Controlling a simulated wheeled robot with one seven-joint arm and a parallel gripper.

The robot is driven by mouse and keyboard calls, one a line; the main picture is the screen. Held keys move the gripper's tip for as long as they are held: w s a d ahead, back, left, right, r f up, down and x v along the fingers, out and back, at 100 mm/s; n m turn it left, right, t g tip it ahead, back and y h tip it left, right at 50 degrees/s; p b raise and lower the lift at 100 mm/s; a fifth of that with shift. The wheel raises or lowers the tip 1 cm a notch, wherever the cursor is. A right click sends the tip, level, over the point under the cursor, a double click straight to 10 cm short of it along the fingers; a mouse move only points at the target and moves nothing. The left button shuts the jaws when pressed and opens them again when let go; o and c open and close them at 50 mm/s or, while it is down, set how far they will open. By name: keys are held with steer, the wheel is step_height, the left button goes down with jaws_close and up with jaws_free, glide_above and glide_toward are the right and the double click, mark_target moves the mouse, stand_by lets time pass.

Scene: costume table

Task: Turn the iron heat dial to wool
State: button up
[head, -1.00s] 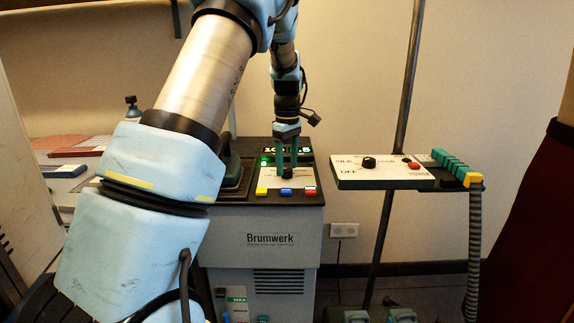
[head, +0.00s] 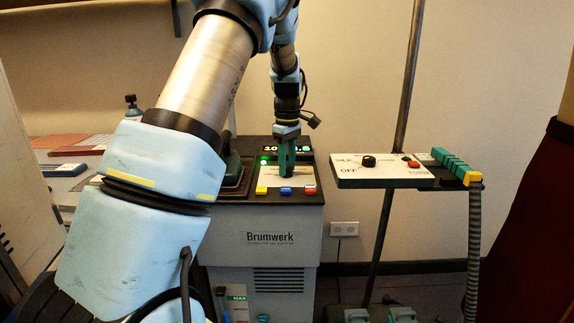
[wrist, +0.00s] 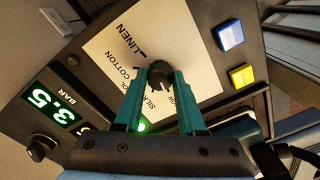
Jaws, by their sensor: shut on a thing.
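The iron heat dial is a black round knob (wrist: 160,73) on a cream label plate (wrist: 112,42) on top of the grey Brumwerk station (head: 270,222). LINEN, COTTON and SILK can be read around it in the wrist view; the wool label is partly covered by a finger. My gripper (wrist: 159,76) has its teal fingers on either side of the knob and is shut on it. In the head view my gripper (head: 287,174) points straight down and hides the knob. Which label the knob points to is not clear.
Yellow (head: 261,190), blue (head: 285,190) and red (head: 310,190) buttons line the station's front edge, close to my gripper. A lit display (wrist: 53,110) reads 3.5 bar. The iron (head: 230,165) stands left. A second dial panel (head: 395,175) on a pole is at right.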

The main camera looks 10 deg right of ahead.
jaws_close()
steer(key=m+p, duration=0.1)
steer(key=m, duration=0.2)
steer(key=shift+r, duration=0.1)
steer(key=m+p, duration=0.1)
steer(key=m, duration=0.3)
steer(key=shift+m+p, duration=0.3)
steer(key=m+p, duration=0.1)
steer(key=m, duration=0.3)
steer(key=shift+m+p, duration=0.35)
steer(key=shift+m, duration=1.85)
steer(key=o, duration=1.1)
jaws_free()
steer(key=shift+c, duration=0.2)
